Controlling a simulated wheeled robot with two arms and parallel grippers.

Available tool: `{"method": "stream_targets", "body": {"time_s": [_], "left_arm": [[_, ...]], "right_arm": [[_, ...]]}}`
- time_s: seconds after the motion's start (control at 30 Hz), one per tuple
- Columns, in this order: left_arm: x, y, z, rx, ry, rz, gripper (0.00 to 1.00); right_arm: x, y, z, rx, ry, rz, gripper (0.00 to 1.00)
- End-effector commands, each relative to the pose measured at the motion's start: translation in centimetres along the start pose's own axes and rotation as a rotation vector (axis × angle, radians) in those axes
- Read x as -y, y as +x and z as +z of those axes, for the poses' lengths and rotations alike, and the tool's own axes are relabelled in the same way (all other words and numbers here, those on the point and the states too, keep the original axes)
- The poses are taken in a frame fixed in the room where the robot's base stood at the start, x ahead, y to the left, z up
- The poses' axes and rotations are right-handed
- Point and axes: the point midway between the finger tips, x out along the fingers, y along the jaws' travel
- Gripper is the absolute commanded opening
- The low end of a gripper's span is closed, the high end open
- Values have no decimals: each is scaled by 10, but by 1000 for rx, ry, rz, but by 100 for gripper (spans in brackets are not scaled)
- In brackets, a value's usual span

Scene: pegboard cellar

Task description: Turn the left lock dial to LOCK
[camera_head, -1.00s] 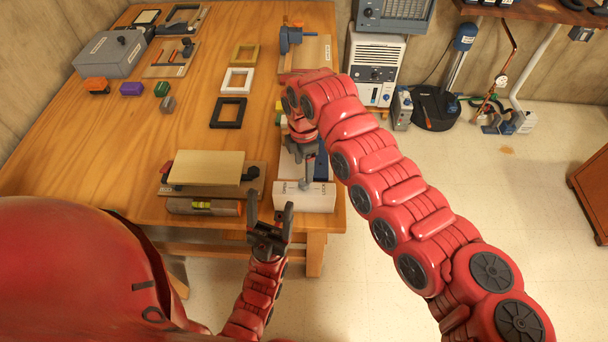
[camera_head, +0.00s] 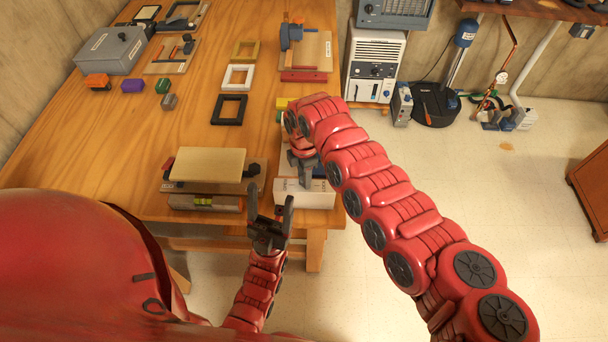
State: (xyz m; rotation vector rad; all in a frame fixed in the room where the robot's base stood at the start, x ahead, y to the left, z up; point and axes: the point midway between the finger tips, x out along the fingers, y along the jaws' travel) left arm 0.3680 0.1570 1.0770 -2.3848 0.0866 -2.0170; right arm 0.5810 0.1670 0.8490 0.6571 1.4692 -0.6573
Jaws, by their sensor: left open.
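The white lock box (camera_head: 318,196) stands at the front right corner of the wooden table, with a lettered front face that I cannot read clearly now. My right gripper (camera_head: 303,172) points down over the box, and its arm comes in from the right. The gripper and arm cover the box's top, so the dial and its pointer cannot be made out. Whether the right fingers touch or grip anything cannot be told. My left gripper (camera_head: 271,208) is open and empty, fingers up, in front of the table edge just left of the box.
A board with a tan plate (camera_head: 208,164) lies left of the box. Frames, including a black one (camera_head: 228,110), lie behind. Small coloured blocks and a grey case (camera_head: 110,52) are at the far left. A vise board (camera_head: 308,52) is at the back. The middle left tabletop is clear.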

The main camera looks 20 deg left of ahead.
Motion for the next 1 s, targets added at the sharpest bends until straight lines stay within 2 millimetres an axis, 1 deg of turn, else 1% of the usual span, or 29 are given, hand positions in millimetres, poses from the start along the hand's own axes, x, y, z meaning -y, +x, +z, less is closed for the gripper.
{"method": "stream_targets", "body": {"time_s": [0.03, 0.1, 0.37, 0.57, 0.77, 1.0], "left_arm": [[0, 0, 0, 0, 0, 0, 69], [0, 0, 0, 0, 0, 0, 69], [0, -1, 0, 0, 0, 0, 69], [0, -6, 1, 0, 0, 0, 69], [-1, -15, 2, 0, 0, 0, 69], [-1, -28, 5, 0, 0, 0, 69]], "right_arm": [[0, 0, 0, 0, 0, 0, 10], [0, 0, 0, 0, 0, 0, 0], [0, 0, 0, 0, 10, 0, 0], [0, 2, 0, 0, 71, 0, 0], [-1, 3, -1, 0, 206, 1, 0], [0, 4, 0, -1, 430, -1, 0]]}}
